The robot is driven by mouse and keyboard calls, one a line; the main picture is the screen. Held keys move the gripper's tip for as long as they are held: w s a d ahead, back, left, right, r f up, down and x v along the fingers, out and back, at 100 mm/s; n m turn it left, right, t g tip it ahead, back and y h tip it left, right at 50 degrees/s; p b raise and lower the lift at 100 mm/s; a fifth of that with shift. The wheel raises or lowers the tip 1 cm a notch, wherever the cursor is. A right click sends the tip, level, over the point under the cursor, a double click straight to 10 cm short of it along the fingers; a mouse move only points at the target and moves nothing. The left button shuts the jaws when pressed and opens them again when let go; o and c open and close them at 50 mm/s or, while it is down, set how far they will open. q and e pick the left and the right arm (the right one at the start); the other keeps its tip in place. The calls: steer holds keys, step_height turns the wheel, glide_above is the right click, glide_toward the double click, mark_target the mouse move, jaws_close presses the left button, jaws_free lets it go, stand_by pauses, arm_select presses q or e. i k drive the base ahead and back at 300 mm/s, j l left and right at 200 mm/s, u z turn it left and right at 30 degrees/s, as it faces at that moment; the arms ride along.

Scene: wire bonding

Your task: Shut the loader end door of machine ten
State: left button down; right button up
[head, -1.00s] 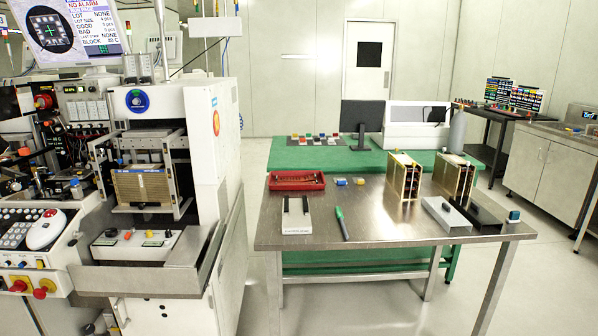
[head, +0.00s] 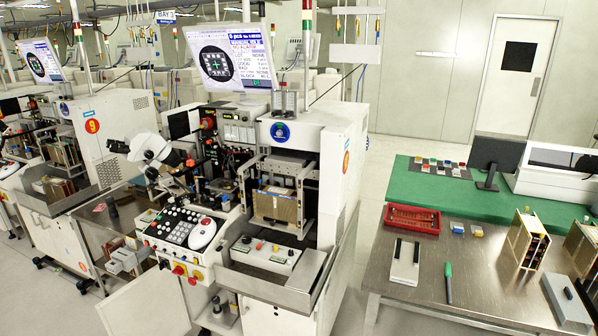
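A white wire-bonding machine (head: 340,190) stands in the middle of the head view. An orange disc on its right side is too edge-on to read; the machine to its left carries a 9. A pale flat panel (head: 146,302) sticks out low at the front left of the middle machine, like a door standing open. Its lower part is cut off by the frame, and I cannot see its hinge clearly. A brass-coloured magazine (head: 276,207) sits in the machine's open front bay. Neither of my grippers is in view.
Machine nine (head: 115,150) stands at the left, with a small steel table (head: 95,228) between the machines. A steel table (head: 480,270) with a red tray (head: 412,220) and magazines fills the right. Floor shows at the lower left and in the aisle right of the middle machine.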

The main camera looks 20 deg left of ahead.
mark_target(152, 304)
steer(key=j+z, duration=0.1)
steer(key=j, duration=0.5)
steer(key=k+j, duration=0.1)
steer(key=j, duration=0.55)
steer(key=j+z, duration=0.15)
steer(key=j, duration=0.45)
steer(key=k+j+z, duration=0.1)
steer(key=j, duration=0.5)
steer(key=k+j, duration=0.1)
steer(key=j, duration=0.5)
steer(key=k+j+z, duration=0.15)
steer(key=j, duration=0.45)
steer(key=k+j, duration=0.1)
steer(key=j, duration=0.5)
steer(key=k+j+z, duration=0.15)
steer(key=j, duration=0.85)
steer(key=k+j+z, duration=0.1)
steer(key=j, duration=0.35)
steer(key=k+j, duration=0.15)
steer(key=j, duration=0.25)
steer(key=k+j+z, duration=0.1)
steer(key=j, duration=0.35)
steer(key=k+j+z, duration=0.1)
steer(key=j, duration=0.35)
steer(key=k+j+u, duration=0.25)
steer(key=j, duration=0.2)
